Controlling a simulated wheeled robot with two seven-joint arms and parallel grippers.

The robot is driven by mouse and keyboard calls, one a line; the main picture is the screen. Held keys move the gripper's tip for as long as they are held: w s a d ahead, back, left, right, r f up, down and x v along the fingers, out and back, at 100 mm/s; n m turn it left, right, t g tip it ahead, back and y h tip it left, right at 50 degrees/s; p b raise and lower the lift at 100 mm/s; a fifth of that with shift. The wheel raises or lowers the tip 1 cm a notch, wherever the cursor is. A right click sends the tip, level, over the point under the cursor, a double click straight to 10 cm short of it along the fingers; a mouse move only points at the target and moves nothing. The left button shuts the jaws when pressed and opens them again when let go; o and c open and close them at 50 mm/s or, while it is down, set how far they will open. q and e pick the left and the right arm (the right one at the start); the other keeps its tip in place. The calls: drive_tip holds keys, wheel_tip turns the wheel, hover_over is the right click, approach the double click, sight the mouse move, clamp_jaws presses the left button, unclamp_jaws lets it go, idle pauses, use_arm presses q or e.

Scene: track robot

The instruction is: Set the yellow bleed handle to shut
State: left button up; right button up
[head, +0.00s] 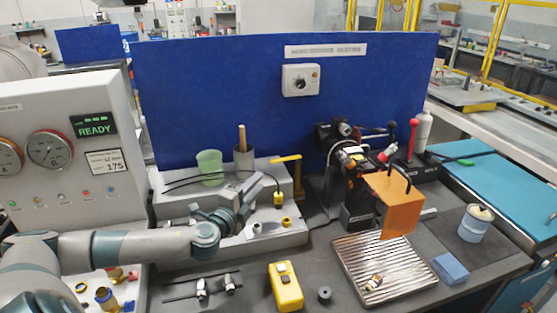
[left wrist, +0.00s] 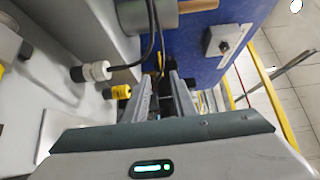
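The yellow bleed handle (head: 285,159) stands at the back of the grey fixture, in front of the blue panel. Its bar lies roughly level, with a yellow stem down its right side. My left gripper (head: 260,182) is just to the left of and below the handle in the head view, apart from it in the picture. In the left wrist view my left gripper (left wrist: 165,82) has its two fingers apart with nothing clearly between them. A small yellow piece (left wrist: 160,62) shows beyond the fingertips; I cannot tell whether it is the handle. My right gripper is out of view.
A green cup (head: 209,165) and a grey cup (head: 243,158) stand behind the arm. A gauge cabinet (head: 60,150) stands at left. A yellow device (head: 286,288) lies on the front bench.

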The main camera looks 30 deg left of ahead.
sight(279, 160)
use_arm(q)
drive_tip(key=w+p, duration=0.1)
drive_tip(key=w, duration=0.3)
drive_tip(key=w+a+p, duration=0.1)
drive_tip(key=w, duration=0.4)
drive_tip(key=w+a+p, duration=0.1)
drive_tip(key=w+p, duration=0.1)
drive_tip(key=w, duration=0.2)
drive_tip(key=shift+w+r, duration=0.1)
drive_tip(key=shift+w, duration=0.1)
drive_tip(key=shift+w+a, duration=0.1)
drive_tip(key=shift+w, duration=0.7)
drive_tip(key=shift+c, duration=0.3)
clamp_jaws()
drive_tip(key=shift+f, duration=0.2)
